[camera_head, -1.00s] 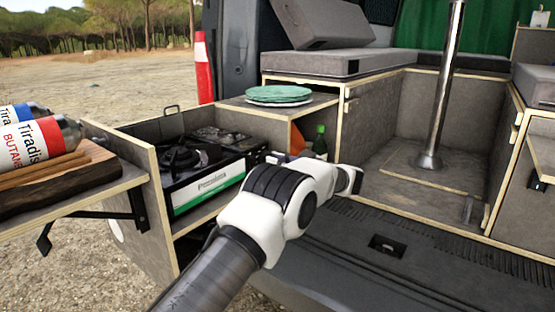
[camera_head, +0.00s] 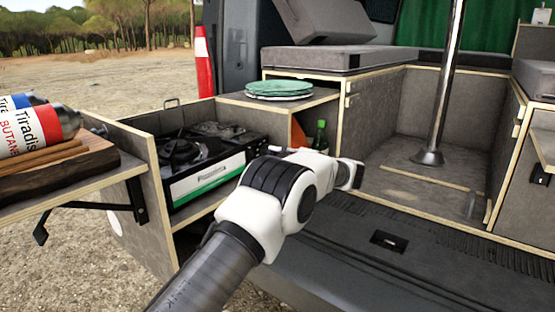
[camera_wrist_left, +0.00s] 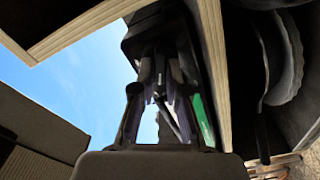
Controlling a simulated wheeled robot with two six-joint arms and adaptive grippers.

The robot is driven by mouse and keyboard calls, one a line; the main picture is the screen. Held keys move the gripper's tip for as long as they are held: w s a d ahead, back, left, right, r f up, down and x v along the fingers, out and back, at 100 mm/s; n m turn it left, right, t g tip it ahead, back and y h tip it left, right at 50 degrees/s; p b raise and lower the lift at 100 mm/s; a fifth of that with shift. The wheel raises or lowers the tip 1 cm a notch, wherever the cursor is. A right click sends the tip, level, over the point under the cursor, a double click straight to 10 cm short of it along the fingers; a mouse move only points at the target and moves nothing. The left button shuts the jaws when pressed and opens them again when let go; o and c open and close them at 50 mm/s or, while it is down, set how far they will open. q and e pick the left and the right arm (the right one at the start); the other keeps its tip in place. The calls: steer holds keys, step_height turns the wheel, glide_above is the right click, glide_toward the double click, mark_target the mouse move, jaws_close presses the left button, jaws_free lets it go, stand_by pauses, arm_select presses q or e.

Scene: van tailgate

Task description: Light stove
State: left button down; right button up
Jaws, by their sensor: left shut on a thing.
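The black camping stove (camera_head: 206,178) with a green and white front strip sits in the pulled-out side drawer. Its burner (camera_head: 180,155) faces up, and I see no flame on it. My left arm reaches across the middle, and its wrist hides most of my left gripper (camera_head: 272,151) at the stove's right end. In the left wrist view the gripper (camera_wrist_left: 163,78) is closed against the dark end of the stove (camera_wrist_left: 205,75). It is shut on what looks like the stove's knob, mostly covered by the fingers. My right gripper is not in view.
Gas cartridges (camera_head: 38,128) lie on a wooden board on the left folding shelf (camera_head: 95,182). Green plates (camera_head: 279,88) sit on the cabinet top, with a green bottle (camera_head: 320,135) in the niche below.

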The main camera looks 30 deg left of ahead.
arm_select(q)
steer(key=shift+f+n+b, duration=0.2)
steer(key=shift+n+b, duration=1.85)
steer(key=shift+n, duration=0.75)
steer(key=shift+f+n+b, duration=0.15)
steer(key=shift+n+b, duration=1.9)
steer(key=shift+n, duration=0.75)
steer(key=c, duration=1.2)
jaws_free()
steer(key=shift+r, duration=0.1)
steer(key=d, duration=1.2)
steer(key=shift+s, duration=0.25)
